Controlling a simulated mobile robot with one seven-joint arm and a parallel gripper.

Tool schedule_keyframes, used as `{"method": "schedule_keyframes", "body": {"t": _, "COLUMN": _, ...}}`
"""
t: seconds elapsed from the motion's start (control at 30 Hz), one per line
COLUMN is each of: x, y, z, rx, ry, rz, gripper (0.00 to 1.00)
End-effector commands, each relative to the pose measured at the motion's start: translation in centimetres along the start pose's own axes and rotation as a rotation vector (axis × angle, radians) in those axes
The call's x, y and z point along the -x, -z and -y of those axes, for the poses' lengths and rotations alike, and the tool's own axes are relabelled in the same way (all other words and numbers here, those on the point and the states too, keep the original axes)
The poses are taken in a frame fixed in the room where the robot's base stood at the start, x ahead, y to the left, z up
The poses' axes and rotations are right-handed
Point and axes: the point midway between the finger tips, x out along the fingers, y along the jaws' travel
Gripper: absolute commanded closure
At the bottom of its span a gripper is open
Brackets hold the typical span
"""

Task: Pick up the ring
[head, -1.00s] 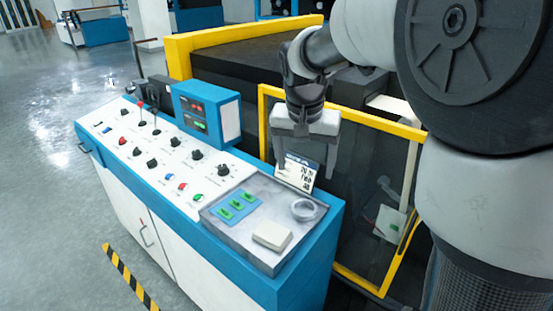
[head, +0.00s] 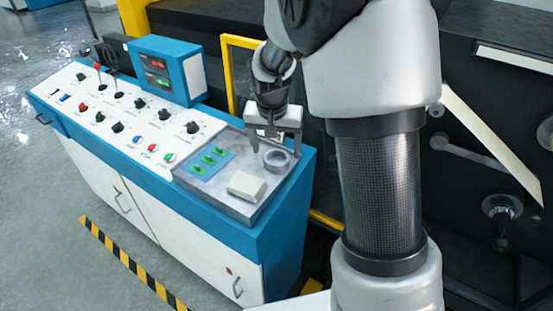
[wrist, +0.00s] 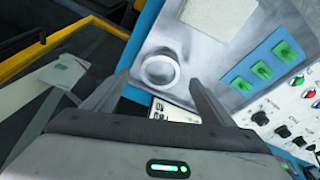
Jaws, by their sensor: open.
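The ring (head: 277,166) is a small grey metallic band lying flat on the grey tray (head: 240,206) set into the control console's near end. The ring also shows in the wrist view (wrist: 146,72), on the tray just ahead of my gripper. My gripper (head: 275,148) is open and empty, pointing down over the tray's far edge. In the wrist view its two fingertips (wrist: 158,78) frame the ring from left and right. In the head view the fingers are close to the ring; I cannot tell whether either touches it.
A beige block (head: 246,186) and a blue plate with several green switches (head: 208,161) share the tray. A blue display box (head: 170,70) stands behind the knobs. A printed card (wrist: 172,112) lies beyond the tray's edge. A yellow-framed guard (head: 228,75) is close behind.

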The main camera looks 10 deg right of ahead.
Motion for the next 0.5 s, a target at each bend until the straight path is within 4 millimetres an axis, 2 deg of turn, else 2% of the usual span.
{"method": "schedule_keyframes", "body": {"t": 0.1, "x": -2.0, "y": -0.1, "z": 0.0, "rx": 0.0, "ry": -0.003, "rz": 0.004, "gripper": 0.23}}
{"method": "schedule_keyframes", "body": {"t": 0.2, "x": -3.0, "y": 0.0, "z": 0.0, "rx": 0.0, "ry": -0.001, "rz": 0.002, "gripper": 0.23}}
{"method": "schedule_keyframes", "body": {"t": 0.47, "x": -3.3, "y": 0.0, "z": 0.0, "rx": 0.0, "ry": 0.0, "rz": 0.0, "gripper": 0.23}}
{"method": "schedule_keyframes", "body": {"t": 0.5, "x": -3.3, "y": 0.0, "z": 0.0, "rx": 0.0, "ry": 0.0, "rz": 0.0, "gripper": 0.26}}
